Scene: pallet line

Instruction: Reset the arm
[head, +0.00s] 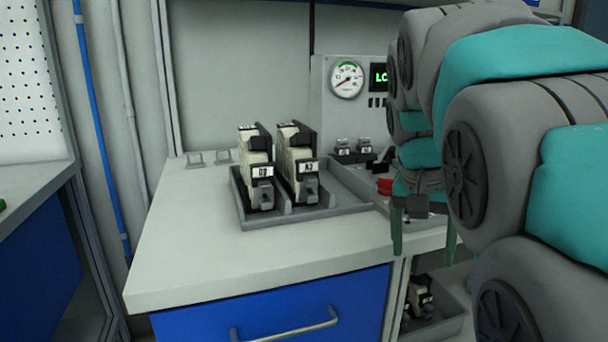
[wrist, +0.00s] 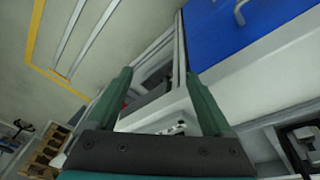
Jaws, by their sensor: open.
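My gripper (head: 418,232) hangs in front of the bench's right part in the head view, with its green fingers apart and pointing down. In the wrist view my gripper (wrist: 160,100) shows its two green fingers spread wide with nothing held between them. My grey and teal arm fills the right side of the head view and hides part of the bench and the panel behind it.
A grey tray (head: 330,210) holding two upright black-and-cream devices (head: 257,180) stands on the white bench (head: 190,250). A gauge panel (head: 330,88) stands behind. A lower bin (head: 447,322) sits below right. The bench's front left is clear.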

